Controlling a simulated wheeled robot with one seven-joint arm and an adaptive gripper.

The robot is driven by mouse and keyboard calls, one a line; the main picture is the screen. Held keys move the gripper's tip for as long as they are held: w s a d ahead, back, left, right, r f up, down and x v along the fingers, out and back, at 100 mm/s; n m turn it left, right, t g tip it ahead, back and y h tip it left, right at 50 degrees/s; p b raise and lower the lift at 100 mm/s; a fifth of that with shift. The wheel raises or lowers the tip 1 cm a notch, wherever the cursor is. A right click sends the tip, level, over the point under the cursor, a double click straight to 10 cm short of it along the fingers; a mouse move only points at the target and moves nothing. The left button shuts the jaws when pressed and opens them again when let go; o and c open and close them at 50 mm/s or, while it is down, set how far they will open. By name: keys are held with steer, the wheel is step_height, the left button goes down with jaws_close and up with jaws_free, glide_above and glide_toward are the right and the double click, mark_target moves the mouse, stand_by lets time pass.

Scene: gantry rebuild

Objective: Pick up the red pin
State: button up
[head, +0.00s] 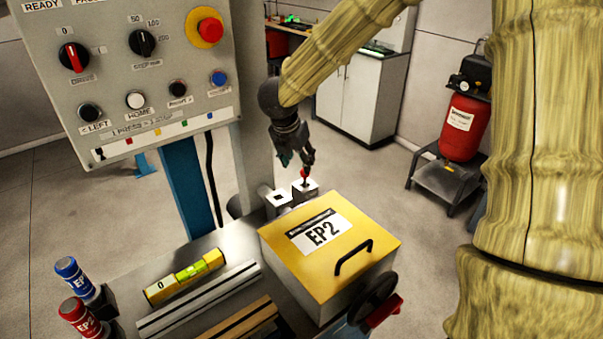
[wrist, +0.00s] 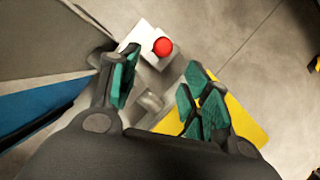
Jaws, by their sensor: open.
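The red pin (head: 304,174) stands in a pale block (head: 305,190) behind the yellow EP2 box. In the wrist view its round red top (wrist: 162,47) shows on the white block (wrist: 140,38), beyond the fingertips and toward the left finger's side. My gripper (head: 297,160) hangs just above the pin in the head view. In the wrist view my gripper (wrist: 158,88) is open, with green finger pads apart and nothing between them. The pin's lower part is hidden inside the block or below its top.
A second pale block with a dark hole (head: 278,197) sits left of the pin. The yellow EP2 box (head: 345,225) with a black handle stands in front. A control panel (head: 130,70) rises at left. A yellow level (head: 185,277) and rails lie on the bench.

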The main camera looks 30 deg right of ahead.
mark_target(303, 174)
steer(key=x, duration=0.3)
steer(key=shift+w+f+p, duration=0.25)
steer(key=shift+p, duration=0.1)
steer(key=shift+d+f+p, duration=0.25)
steer(key=shift+f+p, duration=0.05)
steer(key=p+x, duration=0.1)
steer(key=x, duration=0.2)
steer(key=shift+d+r, duration=0.1)
steer(key=shift+d, duration=0.05)
steer(key=shift+p+x, duration=0.4)
steer(key=shift+x, duration=0.5)
steer(key=c, duration=1)
